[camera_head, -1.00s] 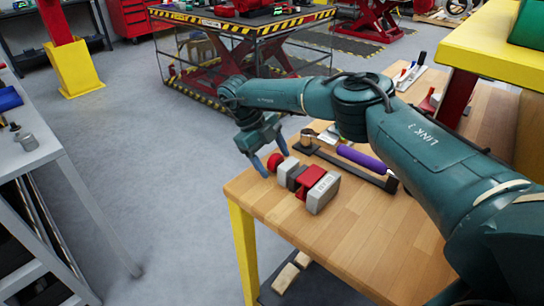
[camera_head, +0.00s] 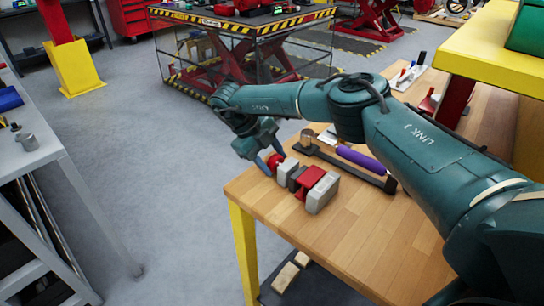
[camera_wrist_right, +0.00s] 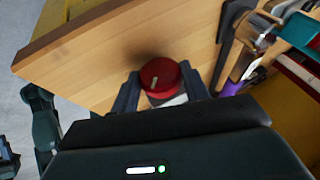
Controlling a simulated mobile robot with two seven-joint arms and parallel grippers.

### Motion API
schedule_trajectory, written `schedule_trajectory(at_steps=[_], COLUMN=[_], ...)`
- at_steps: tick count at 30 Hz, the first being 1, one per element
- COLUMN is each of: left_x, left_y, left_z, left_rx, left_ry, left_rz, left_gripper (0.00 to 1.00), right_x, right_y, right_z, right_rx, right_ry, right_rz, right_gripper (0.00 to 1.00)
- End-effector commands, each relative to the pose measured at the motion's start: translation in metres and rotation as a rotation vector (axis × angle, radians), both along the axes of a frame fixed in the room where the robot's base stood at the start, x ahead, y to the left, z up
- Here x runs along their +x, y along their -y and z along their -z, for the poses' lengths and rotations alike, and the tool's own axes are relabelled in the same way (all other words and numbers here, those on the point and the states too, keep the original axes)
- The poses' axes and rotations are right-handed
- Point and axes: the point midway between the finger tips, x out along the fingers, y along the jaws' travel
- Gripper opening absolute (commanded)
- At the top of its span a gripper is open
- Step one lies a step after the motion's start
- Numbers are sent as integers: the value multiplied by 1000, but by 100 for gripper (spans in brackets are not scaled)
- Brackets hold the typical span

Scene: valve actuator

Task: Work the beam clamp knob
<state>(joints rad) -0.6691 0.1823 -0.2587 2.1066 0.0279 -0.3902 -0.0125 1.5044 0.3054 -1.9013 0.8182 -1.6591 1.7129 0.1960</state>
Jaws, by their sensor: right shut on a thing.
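The beam clamp is a grey block assembly (camera_head: 322,192) with a red middle piece, lying at the near left corner of the wooden table. Its red round knob (camera_head: 274,162) is at the left end. My right gripper (camera_head: 270,163) comes from above and its blue fingers are closed around the knob. In the right wrist view the red knob (camera_wrist_right: 160,75) with a small pale mark sits between the two dark fingers (camera_wrist_right: 165,92). The fingers hide part of the knob's sides.
The wooden table (camera_head: 290,235) is clear in front of the clamp. A purple-handled tool (camera_head: 360,158) on a black bar lies behind it. A yellow shelf (camera_head: 490,50) stands at the right. A grey bench (camera_head: 35,155) is at the left.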

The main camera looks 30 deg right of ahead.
Motion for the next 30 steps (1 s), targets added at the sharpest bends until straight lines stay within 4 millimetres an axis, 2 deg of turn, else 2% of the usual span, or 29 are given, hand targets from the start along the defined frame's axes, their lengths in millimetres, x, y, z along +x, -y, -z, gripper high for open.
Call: schedule_trajectory(at_steps=[4,5,12,23,26,30], left_x=[0,0,0,0,0,0], left_y=[0,0,1,2,3,5], left_z=[2,2,1,3,5,8], left_rx=[-3,-4,-5,-5,-6,-9], left_ry=[-3,-4,-3,-3,-1,6], left_rz=[-7,-7,-7,0,4,10], left_gripper=[62,62,62,62,62,62], right_x=[0,0,0,2,6,13], right_y=[0,0,0,-3,-10,-23], right_z=[-1,-1,-1,-6,-17,-43], right_rx=[1,1,2,3,4,3], right_ry=[0,0,0,3,2,5], right_rz=[-1,-1,0,-2,-2,-2], right_gripper=[23,46,66,67,67,67])
